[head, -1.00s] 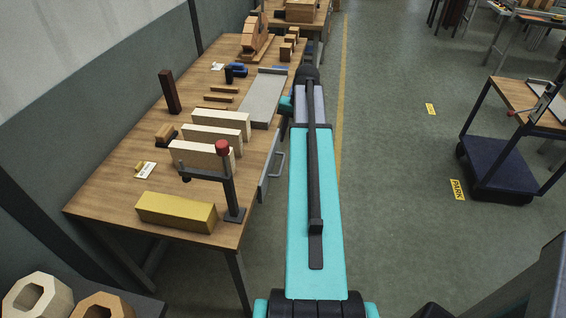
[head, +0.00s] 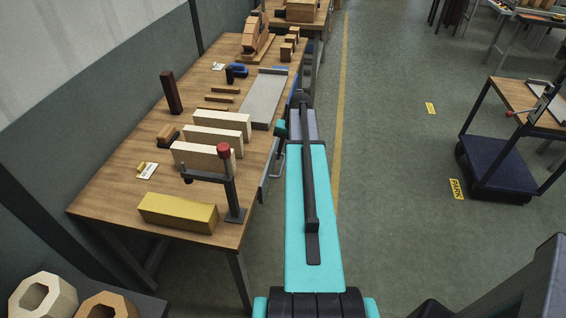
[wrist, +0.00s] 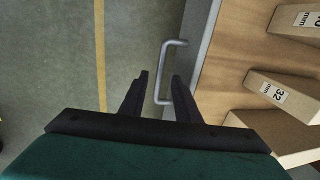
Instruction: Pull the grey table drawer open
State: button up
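The grey drawer (head: 265,186) is under the right edge of the wooden table, and its front looks flush with the table edge. Its silver bar handle (head: 279,164) sticks out toward the aisle, close to my arm. In the wrist view the drawer front (wrist: 201,40) is a grey strip beside the tabletop. My gripper (wrist: 162,77) is open, with its two black fingers apart. The handle (wrist: 164,68) shows in the gap between them, nearer the right finger; I cannot tell whether they touch. My arm hides the fingers in the head view.
The tabletop (head: 110,197) holds pale blocks (head: 205,157), a yellow block (head: 177,212), a red-topped clamp (head: 229,190) and a grey plate (head: 262,97). The aisle floor (head: 400,210) right of my arm is clear up to a blue-decked cart (head: 497,170).

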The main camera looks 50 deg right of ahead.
aim_at(282, 166)
jog(key=shift+w+a+f+p, duration=0.15)
jog(key=shift+w+f+p, duration=0.1)
jog(key=shift+f, duration=0.85)
jog(key=shift+w+a+f+p, duration=0.1)
jog(key=shift+f+p, duration=0.1)
jog(key=shift+f, duration=0.9)
